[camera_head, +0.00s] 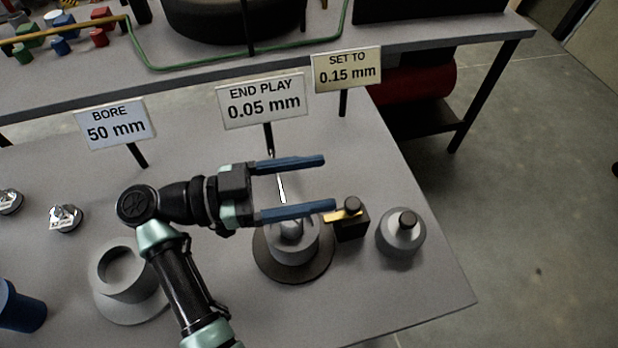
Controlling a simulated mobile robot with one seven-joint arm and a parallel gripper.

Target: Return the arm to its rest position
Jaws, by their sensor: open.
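My gripper (325,182) has two blue fingers spread wide apart, with nothing between them. It points to the right over the middle of the grey table (400,305). The lower finger passes in front of a grey cylindrical part (290,252) on a dark round base (262,262). I cannot tell how far above that part the finger is. My dark arm reaches up from the bottom edge and bends at the wrist joint.
A black block with a brass piece (352,222) and a grey knobbed cylinder (401,236) stand right of the gripper. A hollow grey ring (125,275) and a blue cylinder (20,308) stand left. Signs (263,100) line the back. The table's right front is clear.

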